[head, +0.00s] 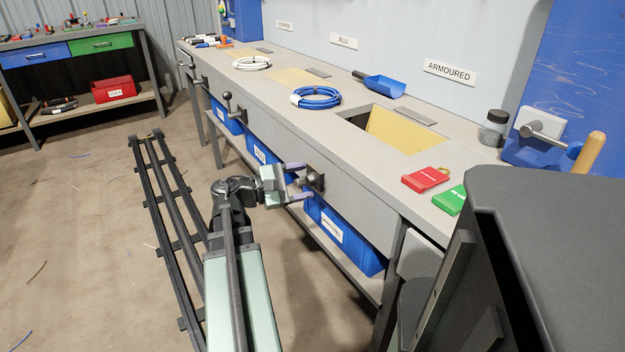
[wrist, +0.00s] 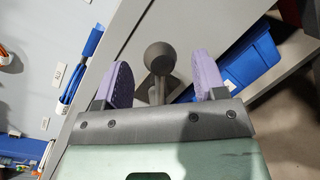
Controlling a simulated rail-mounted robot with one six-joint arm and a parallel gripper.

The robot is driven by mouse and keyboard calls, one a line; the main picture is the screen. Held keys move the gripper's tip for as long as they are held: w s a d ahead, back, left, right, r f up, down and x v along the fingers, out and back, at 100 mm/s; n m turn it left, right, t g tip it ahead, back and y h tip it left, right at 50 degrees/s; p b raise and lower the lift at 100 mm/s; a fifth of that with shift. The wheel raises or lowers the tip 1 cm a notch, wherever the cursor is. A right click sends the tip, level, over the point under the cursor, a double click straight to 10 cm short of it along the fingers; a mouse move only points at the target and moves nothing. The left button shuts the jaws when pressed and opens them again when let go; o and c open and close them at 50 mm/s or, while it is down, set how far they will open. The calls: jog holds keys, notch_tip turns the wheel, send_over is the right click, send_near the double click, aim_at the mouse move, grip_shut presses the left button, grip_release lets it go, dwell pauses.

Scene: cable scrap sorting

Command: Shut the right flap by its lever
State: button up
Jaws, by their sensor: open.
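The right opening in the bench top, below the ARMOURED sign, shows a yellow panel (head: 400,132) sloping down inside it; I take this for the right flap, standing open. Its lever (head: 316,181) is on the bench's front face. In the wrist view the lever's round dark knob (wrist: 159,58) stands between my two purple fingers. My gripper (head: 301,181) is open, with a finger on each side of the lever. In the wrist view my gripper (wrist: 162,80) shows gaps on both sides of the knob. The lever's base is partly hidden.
A blue cable coil (head: 316,97), a white coil (head: 252,63) and a blue scoop (head: 385,86) lie on the bench. Red (head: 425,179) and green (head: 450,200) tags lie near its right end. Blue bins (head: 343,236) stand beneath. A black floor rail (head: 168,220) runs alongside.

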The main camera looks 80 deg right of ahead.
aim_at(312, 178)
jog(key=shift+x, duration=1.6)
grip_shut()
jog(key=shift+w, duration=0.1)
jog(key=shift+w+d+r+n, duration=0.4)
jog(key=shift+r+n, duration=0.2)
jog(key=shift+n, duration=0.5)
jog(key=n, duration=0.1)
jog(key=w+d+r+n, duration=0.1)
jog(key=shift+d+n+g+h, duration=0.1)
jog(key=shift+n+g+h, duration=0.3)
jog(key=n, duration=0.1)
jog(key=w+d+n, duration=0.1)
jog(key=shift+w+d+r+n+h, duration=0.1)
jog(key=shift+w+r+n+h, duration=0.05)
jog(key=shift+r+n+h, duration=0.25)
jog(key=shift+w+d+r+n+h, duration=0.1)
jog(key=shift+w+d+n+h, duration=0.25)
jog(key=shift+n, duration=0.55)
jog(key=shift+w+d+n+h, duration=0.25)
jog(key=shift+w+d+n, duration=0.2)
jog(key=shift+n, duration=0.45)
